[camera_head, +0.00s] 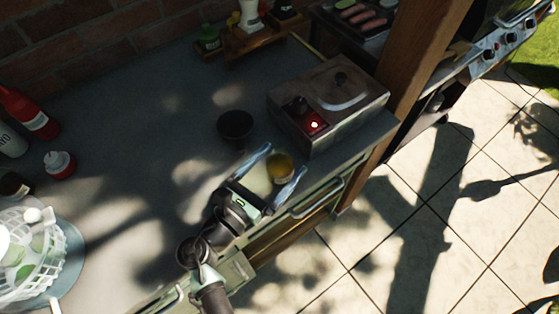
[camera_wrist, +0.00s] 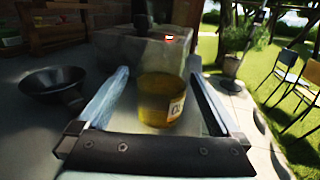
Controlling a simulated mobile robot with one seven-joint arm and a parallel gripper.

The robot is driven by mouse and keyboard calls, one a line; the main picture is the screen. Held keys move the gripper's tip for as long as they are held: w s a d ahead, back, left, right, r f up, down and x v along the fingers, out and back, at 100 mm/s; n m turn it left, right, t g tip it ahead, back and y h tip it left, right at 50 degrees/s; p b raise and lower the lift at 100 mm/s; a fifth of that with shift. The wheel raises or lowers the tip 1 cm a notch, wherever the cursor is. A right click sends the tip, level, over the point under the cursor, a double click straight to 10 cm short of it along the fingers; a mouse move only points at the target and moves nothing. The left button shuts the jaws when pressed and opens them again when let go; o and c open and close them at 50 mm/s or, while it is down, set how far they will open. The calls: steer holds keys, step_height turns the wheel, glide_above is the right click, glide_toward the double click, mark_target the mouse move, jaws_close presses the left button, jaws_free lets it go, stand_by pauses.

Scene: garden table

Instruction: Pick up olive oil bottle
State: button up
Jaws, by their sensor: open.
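The olive oil bottle (camera_head: 280,168) is a short, yellow-gold container near the front edge of the counter. My gripper (camera_head: 281,160) is open, with one finger on each side of the bottle.
A dark bowl (camera_head: 235,126) sits just left of the bottle. A metal box with a red light (camera_head: 340,90) stands close behind it. A white basket (camera_head: 42,262) and red bottle (camera_head: 28,110) are at far left. The counter's middle (camera_head: 150,130) is clear.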

mark_target(288, 155)
steer(key=shift+x, duration=1.6)
jaws_close()
steer(key=shift+r, duration=0.1)
